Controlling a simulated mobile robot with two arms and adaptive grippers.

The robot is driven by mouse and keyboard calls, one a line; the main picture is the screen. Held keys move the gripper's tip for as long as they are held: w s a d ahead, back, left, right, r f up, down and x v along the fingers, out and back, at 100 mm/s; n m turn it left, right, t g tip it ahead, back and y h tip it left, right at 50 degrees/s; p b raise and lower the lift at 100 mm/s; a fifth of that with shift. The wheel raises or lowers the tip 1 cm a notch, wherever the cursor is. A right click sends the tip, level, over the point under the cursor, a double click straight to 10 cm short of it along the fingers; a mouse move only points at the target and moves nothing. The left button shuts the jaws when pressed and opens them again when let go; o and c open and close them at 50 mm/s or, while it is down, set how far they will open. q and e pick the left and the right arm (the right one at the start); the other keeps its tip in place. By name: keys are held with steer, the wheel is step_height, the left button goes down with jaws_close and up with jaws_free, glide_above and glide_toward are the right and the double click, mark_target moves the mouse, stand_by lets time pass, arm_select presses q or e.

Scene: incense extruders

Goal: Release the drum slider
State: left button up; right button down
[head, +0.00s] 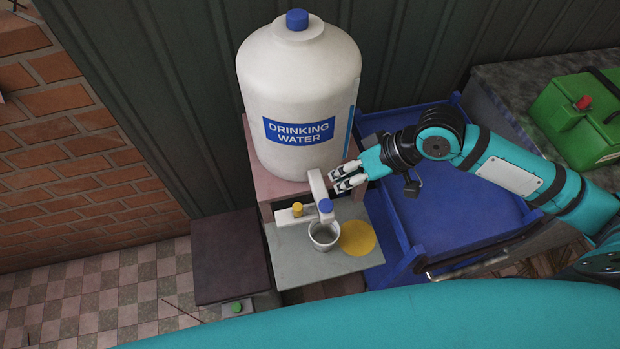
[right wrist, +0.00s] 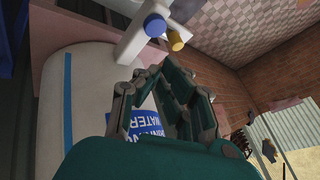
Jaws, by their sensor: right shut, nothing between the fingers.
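A white water drum (head: 298,100) labelled "DRINKING WATER" stands upright with a white tap fitting (head: 318,190) at its lower front. The fitting carries a blue knob (head: 325,205) and a yellow knob (head: 297,209); I cannot tell which part is the slider. My right gripper (head: 338,180) is shut and empty, just right of the fitting's upright part; any contact is unclear. In the right wrist view, the gripper (right wrist: 166,75) is in front of the drum (right wrist: 82,105), with the blue knob (right wrist: 155,25) and yellow knob (right wrist: 175,40) above it. My left gripper is out of view.
A pale cup (head: 323,236) stands below the tap on a grey board (head: 290,262), beside a yellow disc (head: 357,238). A blue cart (head: 450,205) is at right. A green box (head: 580,118) sits on a dark counter. A dark block (head: 230,258) is at left.

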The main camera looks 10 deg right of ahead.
steer(key=p, duration=0.1)
glide_above(313, 206)
steer(key=d, duration=0.2)
steer(key=f, duration=0.4)
steer(key=shift+s+f, duration=0.25)
steer(key=shift+f, duration=0.1)
steer(key=x, duration=0.3)
steer(key=shift+w+a+f+p, duration=0.1)
steer(key=shift+w+f+p, duration=0.05)
steer(key=shift+f+p, duration=0.2)
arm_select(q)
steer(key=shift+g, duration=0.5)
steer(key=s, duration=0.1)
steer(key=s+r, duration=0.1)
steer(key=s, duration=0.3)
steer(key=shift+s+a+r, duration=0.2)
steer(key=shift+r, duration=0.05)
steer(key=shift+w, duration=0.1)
